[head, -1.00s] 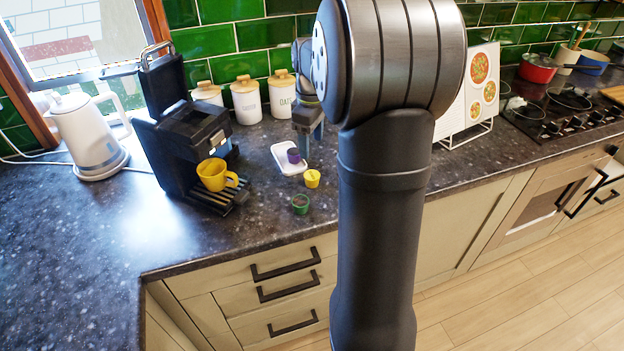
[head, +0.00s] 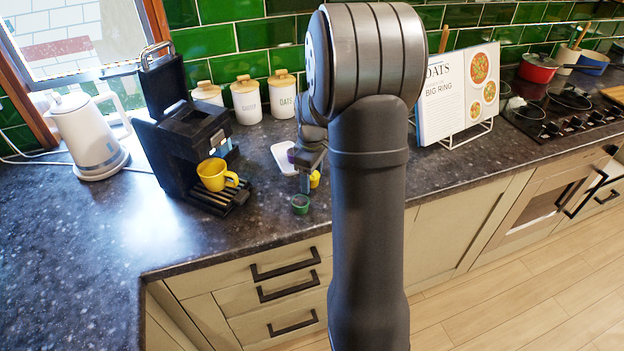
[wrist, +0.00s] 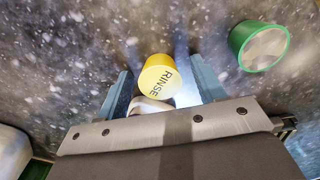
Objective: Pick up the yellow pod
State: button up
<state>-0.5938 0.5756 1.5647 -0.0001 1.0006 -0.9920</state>
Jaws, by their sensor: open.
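The yellow pod (wrist: 158,76), marked "RINSE", lies between the two blue-grey fingers of my gripper (wrist: 160,70) in the wrist view. My gripper is open, with a gap visible on each side of the pod. In the head view the yellow pod (head: 315,179) shows only in part, behind my gripper (head: 306,184), which is low over the counter. I cannot tell how far the fingertips are above the counter.
A green pod (head: 300,204) stands close in front, and right of the fingers in the wrist view (wrist: 259,46). A white tray (head: 282,152) lies behind, partly hidden. The coffee machine (head: 180,142) with a yellow cup (head: 212,176) stands left. A cookbook (head: 455,95) stands right.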

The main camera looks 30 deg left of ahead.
jog(key=c, duration=1)
